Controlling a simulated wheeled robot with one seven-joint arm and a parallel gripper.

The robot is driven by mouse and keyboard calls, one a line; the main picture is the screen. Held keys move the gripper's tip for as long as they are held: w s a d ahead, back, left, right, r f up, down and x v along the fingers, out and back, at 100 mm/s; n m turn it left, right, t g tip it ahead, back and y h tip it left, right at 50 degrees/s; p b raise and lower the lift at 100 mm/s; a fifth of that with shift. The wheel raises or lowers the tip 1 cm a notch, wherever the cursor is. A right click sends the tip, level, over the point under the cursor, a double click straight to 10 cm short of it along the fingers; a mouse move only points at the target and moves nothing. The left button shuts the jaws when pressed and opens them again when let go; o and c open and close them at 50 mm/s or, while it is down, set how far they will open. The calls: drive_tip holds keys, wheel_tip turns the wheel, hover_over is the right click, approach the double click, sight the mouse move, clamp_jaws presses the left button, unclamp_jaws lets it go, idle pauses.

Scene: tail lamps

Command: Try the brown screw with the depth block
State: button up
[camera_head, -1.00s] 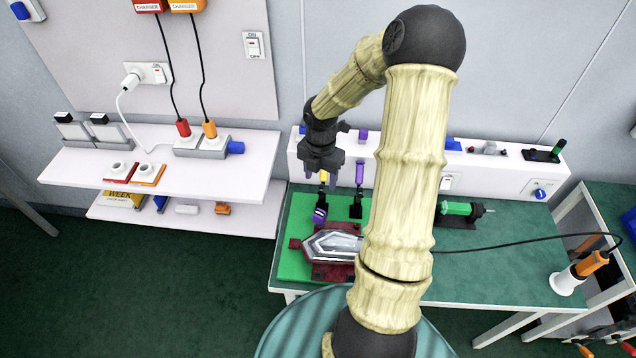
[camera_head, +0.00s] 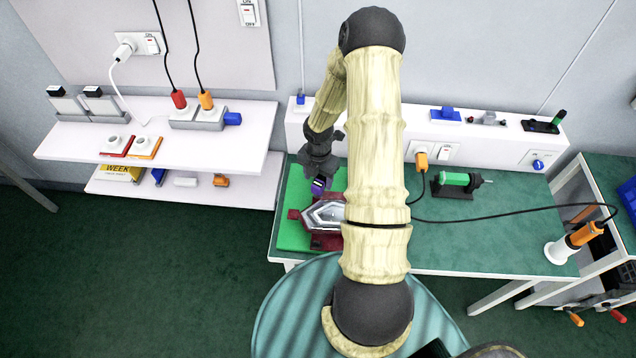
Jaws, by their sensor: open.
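A tail lamp (camera_head: 322,213) with a clear silver lens and red body lies at the front of the green mat (camera_head: 292,236). My gripper (camera_head: 318,178) is open and points down over the back of the mat, behind the lamp. A small dark purple piece (camera_head: 318,186) shows just under its fingertips; I cannot tell whether they touch it. I cannot make out a brown screw or pick out the depth block at this size. My arm hides the right part of the mat and lamp.
A green-handled tool (camera_head: 456,180) lies in a black holder on the green table (camera_head: 480,235). A black cable runs right to an orange-handled tool in a white stand (camera_head: 561,252). A white shelf (camera_head: 100,140) stands left. The table's middle right is mostly clear.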

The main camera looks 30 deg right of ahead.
sight(317, 182)
drive_tip(key=shift+w+f, duration=0.1)
drive_tip(key=shift+f, duration=1.55)
drive_tip(key=shift+w, duration=0.1)
drive_tip(key=shift+c, duration=0.3)
